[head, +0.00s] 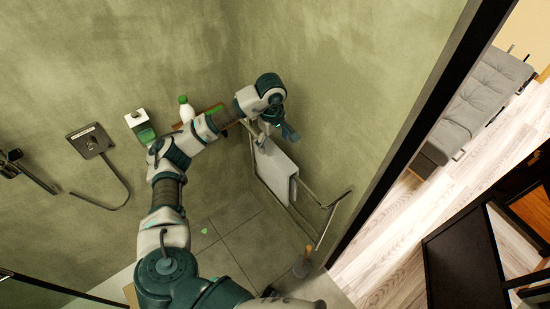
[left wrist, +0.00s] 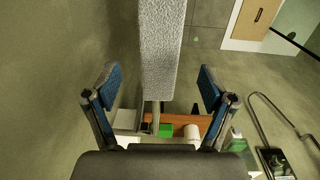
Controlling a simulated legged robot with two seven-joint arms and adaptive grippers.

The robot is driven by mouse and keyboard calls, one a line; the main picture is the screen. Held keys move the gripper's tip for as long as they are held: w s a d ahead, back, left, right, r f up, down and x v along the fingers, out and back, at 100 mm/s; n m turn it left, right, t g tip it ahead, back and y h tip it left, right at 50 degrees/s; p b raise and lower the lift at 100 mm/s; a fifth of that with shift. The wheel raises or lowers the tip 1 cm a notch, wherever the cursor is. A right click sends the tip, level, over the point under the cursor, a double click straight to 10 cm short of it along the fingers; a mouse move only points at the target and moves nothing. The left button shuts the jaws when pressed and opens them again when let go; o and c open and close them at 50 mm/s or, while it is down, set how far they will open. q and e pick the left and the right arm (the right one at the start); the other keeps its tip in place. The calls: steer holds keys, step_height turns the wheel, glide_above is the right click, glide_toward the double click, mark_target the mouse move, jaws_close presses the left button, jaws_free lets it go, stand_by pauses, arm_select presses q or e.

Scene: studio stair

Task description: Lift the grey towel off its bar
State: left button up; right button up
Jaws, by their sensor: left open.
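The grey towel (head: 277,168) hangs over a metal bar (head: 333,205) on the green wall, right of centre in the head view. In the left wrist view the towel (left wrist: 161,45) runs down from the top edge as a pale, rough strip. My left gripper (head: 287,132) is at the towel's upper end in the head view. In the left wrist view the open fingers (left wrist: 157,72) stand apart on either side of the towel's strip, with no visible grip on it. Whether the towel lies between the pads in depth is unclear. My right gripper is out of view.
A wooden shelf (left wrist: 184,120) with a green-and-white bottle (head: 186,108) stands close behind the gripper. A dispenser (head: 140,127) and a shower fitting (head: 92,142) are on the left wall.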

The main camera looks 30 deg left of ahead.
mark_target(275, 155)
arm_select(q)
steer(key=f, duration=0.5)
steer(key=f+p, duration=0.1)
steer(key=f, duration=0.3)
steer(key=shift+w+d+f, duration=0.1)
steer(key=shift+d+f, duration=0.1)
steer(key=shift+f, duration=0.85)
steer(key=shift+w+p, duration=0.1)
steer(key=shift+p, duration=0.2)
steer(key=c, duration=1.3)
